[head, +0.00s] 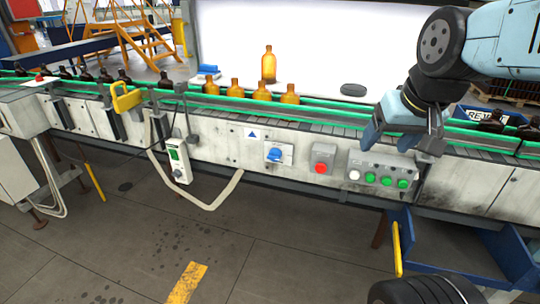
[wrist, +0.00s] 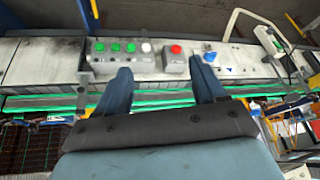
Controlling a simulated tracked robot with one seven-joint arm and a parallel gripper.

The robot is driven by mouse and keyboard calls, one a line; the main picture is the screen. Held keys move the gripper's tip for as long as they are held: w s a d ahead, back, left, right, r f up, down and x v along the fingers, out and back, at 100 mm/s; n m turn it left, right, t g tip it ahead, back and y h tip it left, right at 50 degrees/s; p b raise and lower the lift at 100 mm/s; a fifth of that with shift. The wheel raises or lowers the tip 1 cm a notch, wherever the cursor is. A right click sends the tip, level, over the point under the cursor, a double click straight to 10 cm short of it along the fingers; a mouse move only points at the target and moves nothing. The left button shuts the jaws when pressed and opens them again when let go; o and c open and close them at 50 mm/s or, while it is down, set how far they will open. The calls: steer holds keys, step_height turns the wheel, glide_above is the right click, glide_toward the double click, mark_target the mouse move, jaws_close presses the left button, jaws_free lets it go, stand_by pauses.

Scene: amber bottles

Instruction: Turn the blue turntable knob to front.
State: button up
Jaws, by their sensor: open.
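The blue turntable knob (head: 274,155) sits on a pale plate on the conveyor's front panel, below a small blue triangle mark, in the head view. It also shows in the wrist view (wrist: 210,56), near the tip of one finger but beyond it. Its exact pointing direction is too small to tell. My gripper (head: 405,143) is open and empty, above and to the right of the knob in the head view, over the conveyor's right part. In the wrist view its two blue fingers (wrist: 163,82) stand wide apart, pointing at the panel.
A red button box (head: 322,159) stands right of the knob, then a panel of white and green buttons (head: 383,173). Amber bottles (head: 263,91) stand on the conveyor behind green rails (head: 330,110). A blue bin (head: 455,240) stands below right.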

steer(key=w+a+f+g, duration=0.1)
steer(key=w+f, duration=0.1)
steer(key=w+a+f+y, duration=0.1)
steer(key=w+f, duration=0.1)
steer(key=f, duration=0.1)
steer(key=w+a+f+m+g, duration=0.1)
steer(key=w+f, duration=0.1)
steer(key=f, duration=0.1)
steer(key=shift+w+a+g, duration=0.3)
steer(key=shift+w+a, duration=0.1)
steer(key=m+t+h, duration=0.3)
steer(key=t+h, duration=0.5)
steer(key=t, duration=0.6)
glide_toward(272, 158)
steer(key=x, duration=0.9)
steer(key=shift+w+d, duration=0.25)
steer(key=shift+w, duration=0.1)
steer(key=shift+r, duration=0.1)
steer(key=shift+c, duration=0.4)
